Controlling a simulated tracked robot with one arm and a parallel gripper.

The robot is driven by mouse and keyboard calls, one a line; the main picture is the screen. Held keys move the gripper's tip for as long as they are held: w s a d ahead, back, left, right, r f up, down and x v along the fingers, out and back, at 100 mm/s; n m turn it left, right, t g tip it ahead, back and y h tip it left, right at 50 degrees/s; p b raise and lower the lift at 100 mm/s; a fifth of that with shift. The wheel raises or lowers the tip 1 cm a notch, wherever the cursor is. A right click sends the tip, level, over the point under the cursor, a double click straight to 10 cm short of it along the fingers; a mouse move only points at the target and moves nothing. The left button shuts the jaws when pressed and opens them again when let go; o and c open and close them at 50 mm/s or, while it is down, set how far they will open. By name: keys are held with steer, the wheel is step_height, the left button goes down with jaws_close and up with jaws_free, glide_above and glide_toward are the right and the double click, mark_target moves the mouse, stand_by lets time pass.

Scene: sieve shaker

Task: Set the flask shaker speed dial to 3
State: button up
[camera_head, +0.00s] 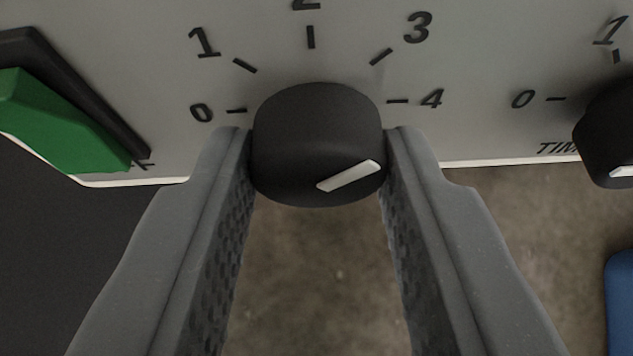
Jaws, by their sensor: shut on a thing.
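The black round speed dial (305,130) sits on the light grey front panel (135,60), in the upper middle of the camera view. Its printed scale runs from 0 at left over 1, 2 and 3 (418,27) to 4 at right. The white pointer line (348,176) on the dial's face slants up to the right, roughly towards the 3. The steep view keeps me from telling the exact alignment. My gripper (318,152) is shut on the dial, with one finger against its left side and one against its right side.
A green rocker switch (55,120) in a black frame is at the left. A second black knob (605,135), with "TIM" lettering beside it, is at the right edge. Part of a blue object (620,300) shows at lower right. A brown surface (315,285) lies below the panel.

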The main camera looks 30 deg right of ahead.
stand_by(0.3)
steer(key=o, duration=1)
steer(key=shift+c, duration=0.2)
steer(key=p+v, duration=0.2)
steer(key=v, duration=1.1)
steer(key=shift+a+r+p, duration=0.25)
steer(key=shift+a+p, duration=0.15)
steer(key=shift+w, duration=0.1)
